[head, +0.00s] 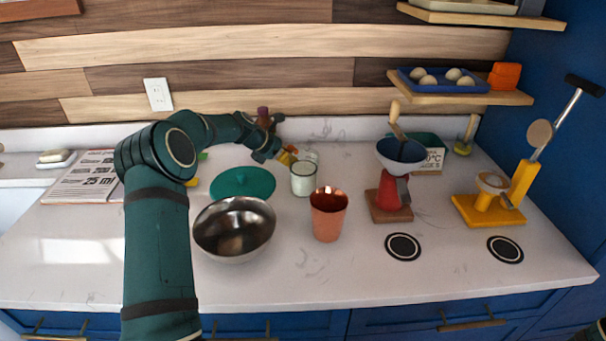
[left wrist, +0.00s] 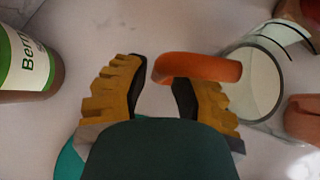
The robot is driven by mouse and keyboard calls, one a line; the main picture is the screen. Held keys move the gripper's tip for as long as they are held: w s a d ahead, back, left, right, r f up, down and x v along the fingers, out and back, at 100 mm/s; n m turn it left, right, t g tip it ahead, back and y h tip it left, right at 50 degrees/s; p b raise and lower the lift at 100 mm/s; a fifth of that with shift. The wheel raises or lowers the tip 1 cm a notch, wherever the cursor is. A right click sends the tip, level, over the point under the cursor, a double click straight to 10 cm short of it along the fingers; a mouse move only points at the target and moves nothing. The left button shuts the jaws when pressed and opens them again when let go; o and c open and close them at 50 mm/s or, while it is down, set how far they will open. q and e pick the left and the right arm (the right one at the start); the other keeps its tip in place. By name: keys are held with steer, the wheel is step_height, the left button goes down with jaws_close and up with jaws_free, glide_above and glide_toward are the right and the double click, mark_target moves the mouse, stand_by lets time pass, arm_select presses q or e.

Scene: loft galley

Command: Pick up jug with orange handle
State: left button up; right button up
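The jug (head: 303,181) is a clear glass vessel with pale contents, standing on the counter behind the copper cup. In the left wrist view the jug (left wrist: 262,80) is at the right, and its orange handle (left wrist: 215,67) reaches left toward my fingers. My left gripper (head: 287,153) is at the far left side of the jug, low over the counter. In the wrist view my left gripper (left wrist: 158,88) is open, with the handle's curved end between or just above its yellow fingertips. I cannot tell whether they touch. My right gripper is not in view.
A copper cup (head: 328,216), a steel bowl (head: 234,245) and a teal lid-like disc (head: 243,184) stand close by. A bottle with a green label (left wrist: 28,65) is left of my fingers. A red grinder (head: 392,193) stands right.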

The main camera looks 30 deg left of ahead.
arm_select(q)
steer(key=shift+w+d+f, duration=0.25)
steer(key=shift+w+f, duration=0.2)
steer(key=shift+f, duration=0.05)
steer(key=shift+o, duration=0.3)
steer(key=shift+r, duration=0.1)
jaws_close()
steer(key=shift+s, duration=0.1)
step_height(320, 180, up, 10)
steer(key=shift+r+p, duration=0.1)
steer(key=shift+p, duration=1.05)
